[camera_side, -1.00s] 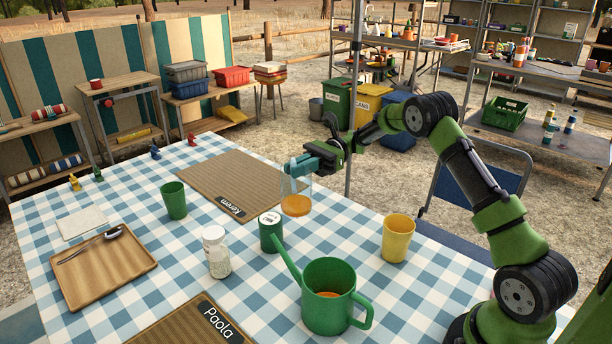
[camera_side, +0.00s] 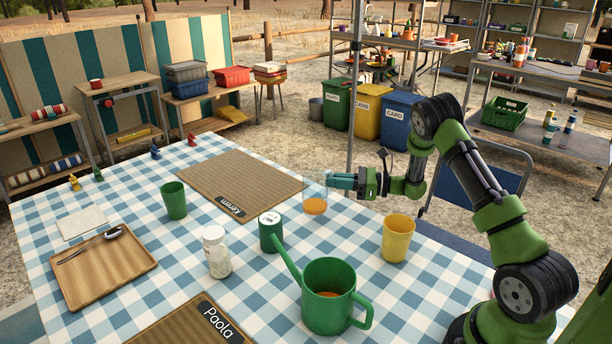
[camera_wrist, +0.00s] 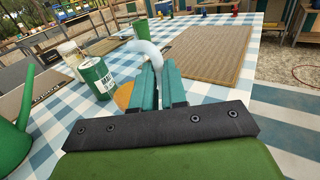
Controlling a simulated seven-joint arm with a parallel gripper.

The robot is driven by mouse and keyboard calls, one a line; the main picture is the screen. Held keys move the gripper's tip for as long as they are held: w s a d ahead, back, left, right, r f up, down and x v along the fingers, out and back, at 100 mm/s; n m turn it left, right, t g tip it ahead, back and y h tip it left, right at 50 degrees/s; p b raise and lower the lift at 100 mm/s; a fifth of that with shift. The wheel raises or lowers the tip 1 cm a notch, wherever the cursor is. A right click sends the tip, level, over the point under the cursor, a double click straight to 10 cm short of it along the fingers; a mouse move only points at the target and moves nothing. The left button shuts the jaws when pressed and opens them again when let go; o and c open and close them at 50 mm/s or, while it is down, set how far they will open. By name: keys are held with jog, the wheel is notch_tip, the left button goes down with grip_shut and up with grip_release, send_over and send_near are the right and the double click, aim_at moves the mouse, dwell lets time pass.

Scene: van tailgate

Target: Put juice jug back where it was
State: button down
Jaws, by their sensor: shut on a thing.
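The juice jug (camera_side: 315,205) is a small clear vessel with orange juice at its bottom. It is upright in the side view, between the Kerem mat (camera_side: 235,182) and the yellow cup (camera_side: 397,238). My gripper (camera_side: 332,181) comes from the right and is shut on its upper part. In the wrist view the jug (camera_wrist: 124,95) is partly hidden behind my fingers (camera_wrist: 158,75). I cannot tell whether its base touches the checked tablecloth (camera_side: 345,232).
A green tin (camera_side: 271,238) stands in front of the jug, with a green watering can (camera_side: 330,312) holding orange liquid nearer. A white-capped jar (camera_side: 217,255) and green cup (camera_side: 174,201) stand to the left. Bare cloth lies between jug and yellow cup.

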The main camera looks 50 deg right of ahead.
jog(key=shift+f, duration=2.25)
jog(key=shift+f, duration=0.1)
jog(key=c, duration=1.2)
grip_release()
jog(key=shift+f, duration=0.1)
jog(key=shift+o, duration=0.2)
